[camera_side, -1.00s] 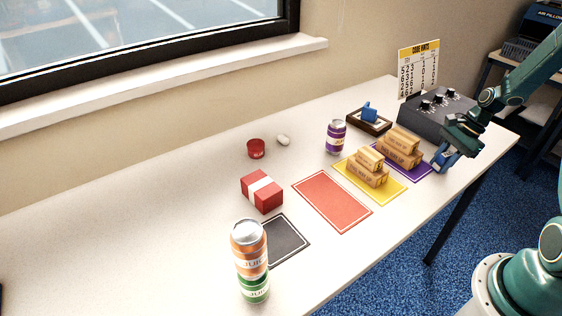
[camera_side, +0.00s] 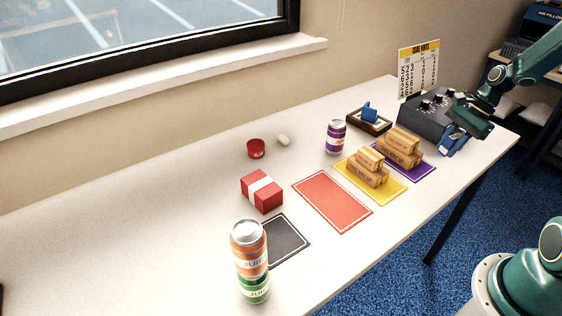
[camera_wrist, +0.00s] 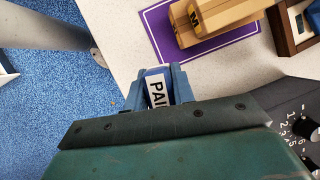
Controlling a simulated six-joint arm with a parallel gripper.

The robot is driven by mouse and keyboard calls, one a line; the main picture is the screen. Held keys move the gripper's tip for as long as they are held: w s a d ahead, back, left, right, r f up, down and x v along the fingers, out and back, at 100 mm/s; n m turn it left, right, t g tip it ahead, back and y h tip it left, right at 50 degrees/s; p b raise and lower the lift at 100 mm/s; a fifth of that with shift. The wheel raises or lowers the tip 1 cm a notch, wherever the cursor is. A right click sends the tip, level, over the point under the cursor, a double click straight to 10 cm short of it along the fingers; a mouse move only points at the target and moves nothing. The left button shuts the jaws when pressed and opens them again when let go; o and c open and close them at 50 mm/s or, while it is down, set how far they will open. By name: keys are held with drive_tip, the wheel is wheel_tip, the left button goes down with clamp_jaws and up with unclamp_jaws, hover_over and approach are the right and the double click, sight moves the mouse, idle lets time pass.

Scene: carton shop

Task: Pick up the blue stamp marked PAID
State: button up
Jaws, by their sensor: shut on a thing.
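The blue stamp (camera_wrist: 157,90) shows in the wrist view with a white label reading "PAI", the rest of the word hidden. It sits between the two fingers of my gripper (camera_wrist: 160,82), which is shut on it. In the side view my gripper (camera_side: 451,141) is at the right end of the table, in front of the grey control box. The stamp is hard to make out there against the blue fingers. It appears raised above the table top.
The control box (camera_side: 432,113) with knobs stands close behind my gripper. Another blue stamp (camera_side: 369,110) rests in a dark tray (camera_side: 383,127). A purple can (camera_side: 336,137) and red mat (camera_side: 333,201) lie further left.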

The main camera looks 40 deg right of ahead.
sight(453, 136)
wheel_tip(453, 136, up, 14)
idle(0.4)
drive_tip(key=shift+w, duration=0.1)
idle(0.5)
